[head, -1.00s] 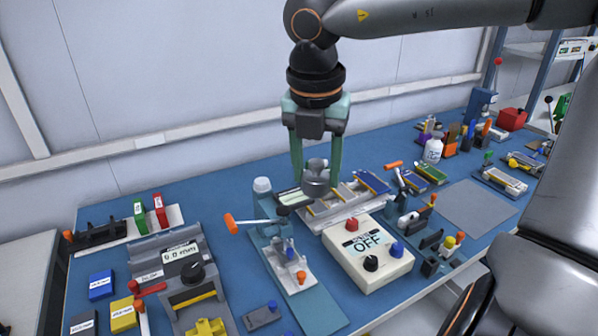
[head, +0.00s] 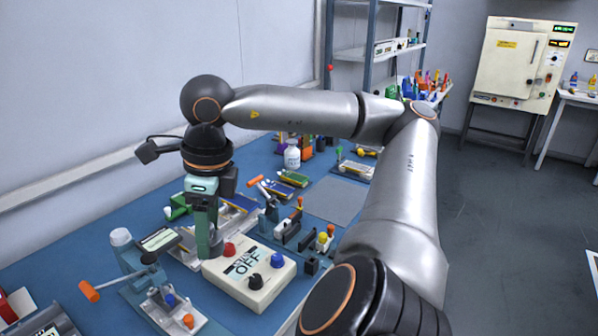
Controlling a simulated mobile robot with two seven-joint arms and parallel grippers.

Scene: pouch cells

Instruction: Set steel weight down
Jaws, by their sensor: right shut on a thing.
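My right gripper (head: 206,248) points down over the middle of the bench, just behind the white box marked OFF (head: 272,293). It is seen nearly side-on, with its green fingers overlapping. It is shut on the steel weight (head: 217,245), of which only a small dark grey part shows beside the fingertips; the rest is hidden. The weight is low, close to the light tray (head: 187,262) behind the box. I cannot tell whether it touches the surface below. My left gripper is not in view.
A lever fixture with an orange handle (head: 90,291) stands at the left front. Small clamps and coloured knobs (head: 292,234) stand right of the box. A grey mat (head: 335,200) lies bare farther right. A white bottle (head: 292,155) stands at the back.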

